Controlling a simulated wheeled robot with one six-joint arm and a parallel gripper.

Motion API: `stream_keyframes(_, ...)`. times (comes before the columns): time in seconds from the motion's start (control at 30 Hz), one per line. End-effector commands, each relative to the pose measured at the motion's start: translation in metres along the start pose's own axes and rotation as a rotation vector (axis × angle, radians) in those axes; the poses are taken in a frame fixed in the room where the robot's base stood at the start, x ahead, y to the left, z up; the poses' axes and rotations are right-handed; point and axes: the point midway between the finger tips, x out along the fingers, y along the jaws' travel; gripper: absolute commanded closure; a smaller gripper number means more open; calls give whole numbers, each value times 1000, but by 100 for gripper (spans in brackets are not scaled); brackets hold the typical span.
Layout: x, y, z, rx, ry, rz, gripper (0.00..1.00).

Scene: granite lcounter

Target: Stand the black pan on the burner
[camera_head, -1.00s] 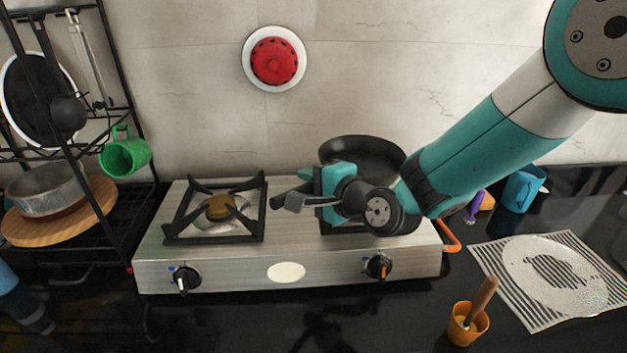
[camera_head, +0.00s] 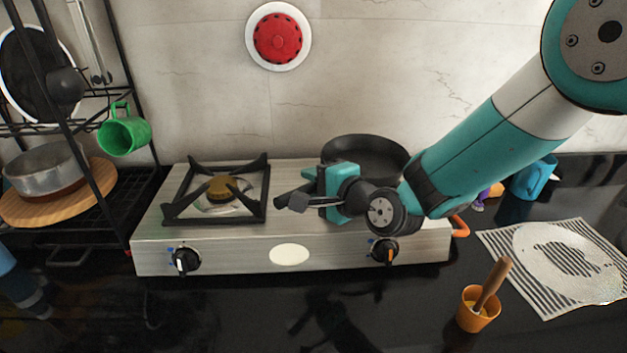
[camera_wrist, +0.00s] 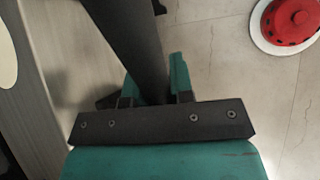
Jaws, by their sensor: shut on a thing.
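The black pan (camera_head: 365,157) is upright at the right half of the steel stove (camera_head: 225,256), with its round bowl behind my gripper in the head view. My gripper (camera_head: 318,182) is in front of the pan, above the stove top. In the wrist view my gripper (camera_wrist: 155,82) is shut on a long dark bar, which looks like the pan's handle (camera_wrist: 135,45). The left burner (camera_head: 222,189) is bare under its black grate. The right burner is hidden by the pan and gripper. I cannot tell whether the pan touches its grate.
A black rack (camera_head: 75,125) with a green mug (camera_head: 124,134) stands at left. At right are an orange cup (camera_head: 477,309) with a wooden-handled tool, a striped mat (camera_head: 545,304) with a clear plate, and a blue mug (camera_head: 533,180). The front counter is mostly clear.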

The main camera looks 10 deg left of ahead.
Motion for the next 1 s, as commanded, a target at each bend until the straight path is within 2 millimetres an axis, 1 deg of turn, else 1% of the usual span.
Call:
stream_keyframes(0.13,0,0,0,-3,0,-4,100)
stream_keyframes(0.77,3,11,-2,-3,0,-4,100)
stream_keyframes(0.8,3,10,-2,-3,0,-4,69)
stream_keyframes(0.9,3,10,-2,-2,0,-3,49)
stream_keyframes(1.0,3,11,-2,-1,0,-2,49)
